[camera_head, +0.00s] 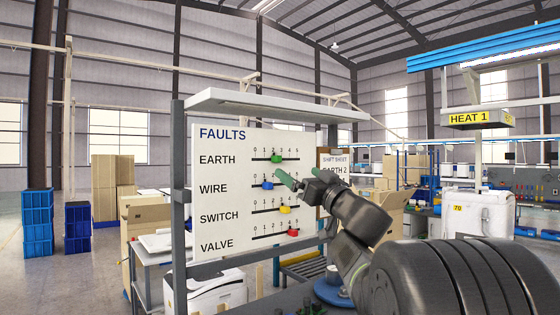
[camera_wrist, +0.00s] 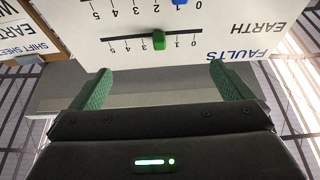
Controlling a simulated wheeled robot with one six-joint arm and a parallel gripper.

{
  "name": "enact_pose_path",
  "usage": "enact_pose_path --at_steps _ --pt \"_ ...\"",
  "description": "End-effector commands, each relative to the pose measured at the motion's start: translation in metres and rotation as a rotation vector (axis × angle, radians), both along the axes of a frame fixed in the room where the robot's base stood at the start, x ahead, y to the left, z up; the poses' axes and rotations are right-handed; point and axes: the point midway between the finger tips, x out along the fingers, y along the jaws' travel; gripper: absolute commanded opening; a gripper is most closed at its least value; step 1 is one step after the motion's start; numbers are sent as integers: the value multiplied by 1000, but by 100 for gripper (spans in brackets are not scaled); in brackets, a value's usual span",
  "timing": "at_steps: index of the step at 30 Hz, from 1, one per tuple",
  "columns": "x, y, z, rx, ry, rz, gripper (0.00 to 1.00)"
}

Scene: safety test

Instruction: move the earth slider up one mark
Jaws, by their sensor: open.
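The white FAULTS board (camera_head: 225,225) stands upright with EARTH, WIRE, SWITCH and VALVE rows, each marked 0 to 5. The green earth slider knob (camera_head: 277,157) sits on the top row. In the wrist view, where the board is upside down, the green knob (camera_wrist: 159,40) covers about mark 2, between the visible 1 and 3. My gripper (camera_head: 291,176) is in front of the board near the WIRE row, below the earth knob. In the wrist view my gripper (camera_wrist: 161,82) is open and empty, its green fingers wide apart and the knob beyond them, roughly centred.
The blue wire knob (camera_head: 267,185), yellow switch knob (camera_head: 285,209) and red valve knob (camera_head: 293,232) sit on lower rows. A shift sheet (camera_head: 335,162) beside the board reads "EARTH 2". A white shelf (camera_head: 262,104) juts out above the board.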

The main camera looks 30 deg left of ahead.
Motion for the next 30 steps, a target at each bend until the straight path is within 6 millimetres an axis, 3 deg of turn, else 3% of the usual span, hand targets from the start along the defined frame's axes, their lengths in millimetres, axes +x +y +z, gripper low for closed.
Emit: enact_pose_path --at_steps 7,19,30 --pt "-5 -14 -7 0 0 -2 100" --pt "-30 -75 -35 0 -1 -3 100" --pt "-35 -85 -39 0 0 1 100"
